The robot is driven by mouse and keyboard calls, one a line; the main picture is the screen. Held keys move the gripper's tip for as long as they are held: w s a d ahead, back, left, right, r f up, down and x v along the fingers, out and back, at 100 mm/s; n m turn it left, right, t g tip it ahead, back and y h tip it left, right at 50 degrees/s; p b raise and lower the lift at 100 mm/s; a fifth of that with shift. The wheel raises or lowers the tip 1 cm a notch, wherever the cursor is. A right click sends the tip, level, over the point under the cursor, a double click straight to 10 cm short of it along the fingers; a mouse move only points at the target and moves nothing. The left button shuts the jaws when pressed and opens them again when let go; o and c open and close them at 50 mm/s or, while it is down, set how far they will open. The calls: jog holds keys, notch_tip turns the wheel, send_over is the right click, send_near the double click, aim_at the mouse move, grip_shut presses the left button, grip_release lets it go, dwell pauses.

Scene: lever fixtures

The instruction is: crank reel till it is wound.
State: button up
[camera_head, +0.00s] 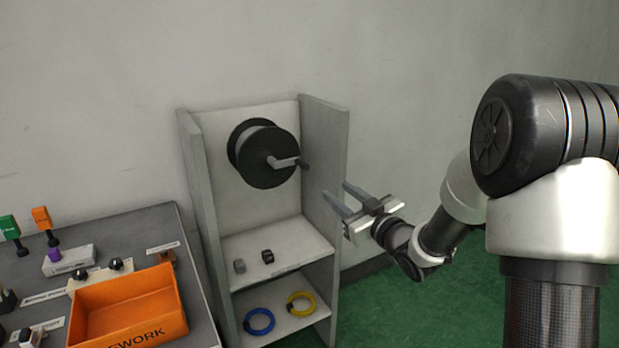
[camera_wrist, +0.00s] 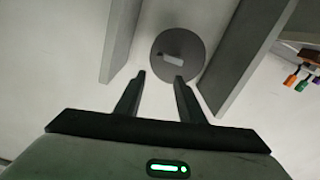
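The reel (camera_head: 262,154) is a black-flanged drum mounted on the back panel of a grey open cabinet. Its crank (camera_head: 284,161) is a light arm pointing right, with a dark knob (camera_head: 304,165) at its end. My gripper (camera_head: 340,201) is open and empty, to the right of and below the reel, by the cabinet's right wall. In the wrist view the reel (camera_wrist: 193,47) and its pale crank (camera_wrist: 173,59) lie ahead of the open fingertips, apart from them.
The cabinet's right side wall (camera_head: 325,160) stands close to my gripper. Its shelf (camera_head: 290,245) holds two small blocks; blue (camera_head: 259,321) and yellow (camera_head: 301,303) rings lie below. At left, a grey bench (camera_head: 130,232) carries an orange bin (camera_head: 128,308) and several levers.

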aim_at(309, 169)
jog(key=b+x, duration=0.2)
jog(key=x, duration=1.5)
jog(key=shift+a, duration=0.1)
grip_shut()
